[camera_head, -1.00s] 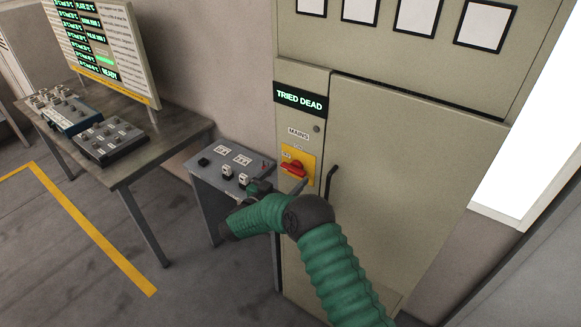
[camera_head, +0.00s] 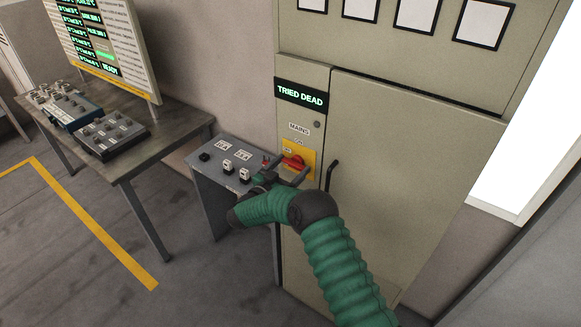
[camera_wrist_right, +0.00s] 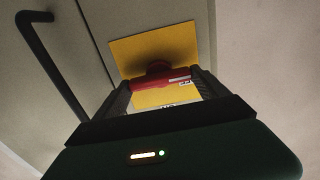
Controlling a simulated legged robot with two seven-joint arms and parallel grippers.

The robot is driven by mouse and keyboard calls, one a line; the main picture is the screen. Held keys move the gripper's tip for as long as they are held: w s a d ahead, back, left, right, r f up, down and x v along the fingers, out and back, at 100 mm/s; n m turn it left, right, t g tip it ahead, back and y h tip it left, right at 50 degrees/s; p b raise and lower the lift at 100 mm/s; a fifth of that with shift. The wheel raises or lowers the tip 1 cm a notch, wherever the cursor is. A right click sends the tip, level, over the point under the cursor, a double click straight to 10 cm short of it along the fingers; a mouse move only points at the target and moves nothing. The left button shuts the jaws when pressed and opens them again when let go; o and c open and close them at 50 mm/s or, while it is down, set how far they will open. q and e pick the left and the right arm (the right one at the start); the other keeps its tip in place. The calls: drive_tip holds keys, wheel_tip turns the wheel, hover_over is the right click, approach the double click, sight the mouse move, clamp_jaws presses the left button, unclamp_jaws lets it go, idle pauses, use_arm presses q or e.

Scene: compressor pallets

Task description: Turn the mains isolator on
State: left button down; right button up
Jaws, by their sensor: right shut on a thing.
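The mains isolator is a red handle (camera_head: 293,162) on a yellow plate (camera_head: 308,172), on the beige cabinet's narrow left panel under a "MAINS" label. In the right wrist view the red handle (camera_wrist_right: 160,80) lies across the picture in front of its yellow plate (camera_wrist_right: 128,50). My right gripper (camera_head: 287,168) is at the isolator, its two dark fingers at either end of the handle. In the right wrist view my right gripper (camera_wrist_right: 160,88) is shut on the red handle. A display (camera_head: 300,95) above reads "TRIED DEAD". My left gripper is not in view.
A black door handle (camera_head: 331,174) stands out just right of the isolator; it also shows in the right wrist view (camera_wrist_right: 52,65). A small grey control desk (camera_head: 207,178) stands left of the cabinet. A table (camera_head: 125,165) with control boxes is further left.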

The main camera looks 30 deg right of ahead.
drive_tip(key=shift+f+m+b, duration=0.15)
drive_tip(key=shift+m+b, duration=0.55)
drive_tip(key=shift+b, duration=0.3)
drive_tip(key=shift+s+f+m+b, duration=0.1)
drive_tip(key=shift+f+m+b, duration=0.05)
drive_tip(key=shift+m+b, duration=9.65)
drive_tip(key=n+b, duration=0.3)
drive_tip(key=o, duration=1.3)
drive_tip(key=shift+d, duration=0.1)
drive_tip(key=shift+c, duration=0.2)
